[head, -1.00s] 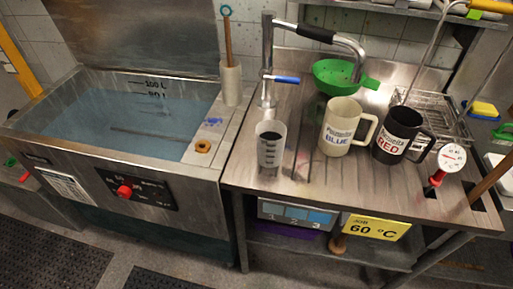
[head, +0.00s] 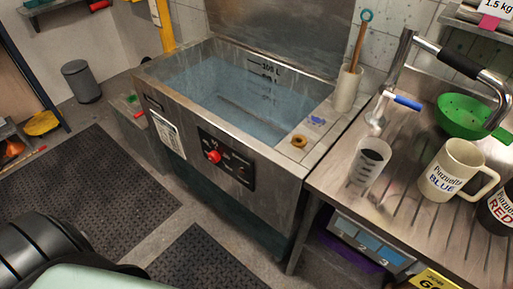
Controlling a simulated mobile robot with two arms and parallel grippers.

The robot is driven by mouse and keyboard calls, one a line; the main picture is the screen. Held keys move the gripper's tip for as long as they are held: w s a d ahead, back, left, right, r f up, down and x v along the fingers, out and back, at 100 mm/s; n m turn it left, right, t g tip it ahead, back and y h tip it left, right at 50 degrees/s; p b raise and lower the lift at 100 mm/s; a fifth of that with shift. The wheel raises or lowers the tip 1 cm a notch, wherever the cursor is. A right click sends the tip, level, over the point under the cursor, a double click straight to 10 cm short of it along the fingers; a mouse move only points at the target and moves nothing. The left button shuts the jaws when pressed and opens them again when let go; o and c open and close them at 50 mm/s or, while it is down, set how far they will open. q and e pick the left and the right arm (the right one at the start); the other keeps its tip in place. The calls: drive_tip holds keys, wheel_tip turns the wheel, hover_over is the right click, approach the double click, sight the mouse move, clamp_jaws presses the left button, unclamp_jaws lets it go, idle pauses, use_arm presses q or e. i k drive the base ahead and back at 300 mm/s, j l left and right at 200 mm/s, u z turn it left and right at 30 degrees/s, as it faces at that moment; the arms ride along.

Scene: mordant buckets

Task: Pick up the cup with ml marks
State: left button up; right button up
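The cup with ml marks (head: 364,173) is a pale, translucent beaker with dark graduation marks and a dark inside. It stands upright on the metal drainboard (head: 335,178), near its left end. A cream mug lettered BLUE (head: 449,174) stands to its right. A black mug lettered RED (head: 498,212) is cut off by the right edge. Neither gripper shows its fingers. A dark and pale green part of my own body fills the lower left corner, well away from the cup.
A water-filled metal tank (head: 225,85) with a red knob (head: 214,156) stands left of the drainboard. A tap with a blue lever (head: 406,102) and a green strainer (head: 465,117) are behind the cup. Dark mats (head: 90,195) cover open floor at left.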

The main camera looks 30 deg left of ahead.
sight(372, 154)
drive_tip(key=k+l+u, duration=0.15)
drive_tip(key=l+u, duration=0.2)
drive_tip(key=k+l+u, duration=0.2)
drive_tip(key=u, duration=0.15)
drive_tip(key=l, duration=0.1)
